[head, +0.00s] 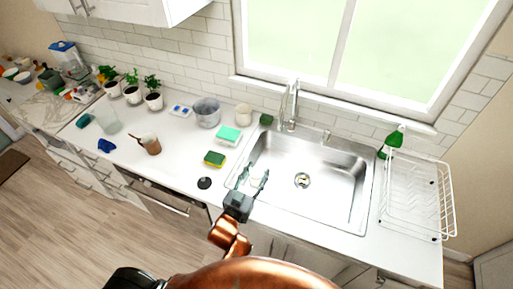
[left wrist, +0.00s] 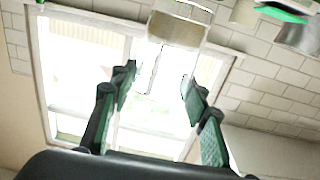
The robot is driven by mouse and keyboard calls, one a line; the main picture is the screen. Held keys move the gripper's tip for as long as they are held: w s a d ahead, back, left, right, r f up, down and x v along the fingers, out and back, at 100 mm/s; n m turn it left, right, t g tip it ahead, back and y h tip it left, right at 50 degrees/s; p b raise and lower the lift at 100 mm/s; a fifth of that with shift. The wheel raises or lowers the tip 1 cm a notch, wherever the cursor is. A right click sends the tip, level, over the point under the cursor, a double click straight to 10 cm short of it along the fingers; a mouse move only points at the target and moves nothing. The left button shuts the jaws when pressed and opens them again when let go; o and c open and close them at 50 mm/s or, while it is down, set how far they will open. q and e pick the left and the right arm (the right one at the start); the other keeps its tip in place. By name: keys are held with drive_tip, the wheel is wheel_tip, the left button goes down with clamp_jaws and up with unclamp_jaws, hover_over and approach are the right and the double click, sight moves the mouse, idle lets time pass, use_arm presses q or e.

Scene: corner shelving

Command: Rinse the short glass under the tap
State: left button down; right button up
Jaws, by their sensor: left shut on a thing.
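My left gripper (head: 253,181) is over the left part of the sink basin (head: 330,195), fingers pointing toward the back wall. It is shut on a clear thing between its fingertips, which I take to be the short glass (head: 255,182); its outline is faint. In the left wrist view the two fingers (left wrist: 158,78) stand apart against the bright window, and the glass is hard to make out there. The tap (head: 294,105) rises behind the basin, beyond the gripper. Whether water runs is not clear. My right gripper is not in view.
A green and yellow sponge (head: 215,159), a teal-topped box (head: 228,136) and a metal pot (head: 206,111) stand left of the sink. A wire dish rack (head: 418,205) and a green spray bottle (head: 392,140) are at right. The basin is otherwise clear around its drain.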

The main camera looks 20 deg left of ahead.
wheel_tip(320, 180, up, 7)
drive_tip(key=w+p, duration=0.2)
drive_tip(key=p, duration=0.4)
use_arm(q)
drive_tip(key=w+d+b, duration=0.1)
drive_tip(key=w+b, duration=0.7)
drive_tip(key=w, duration=1.2)
drive_tip(key=shift+d+f+h+b, duration=0.3)
drive_tip(key=shift+d+f+b, duration=0.05)
drive_tip(key=shift+b, duration=0.05)
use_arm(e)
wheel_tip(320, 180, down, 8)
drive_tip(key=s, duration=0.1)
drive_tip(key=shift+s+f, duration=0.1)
use_arm(q)
drive_tip(key=shift+s, duration=0.1)
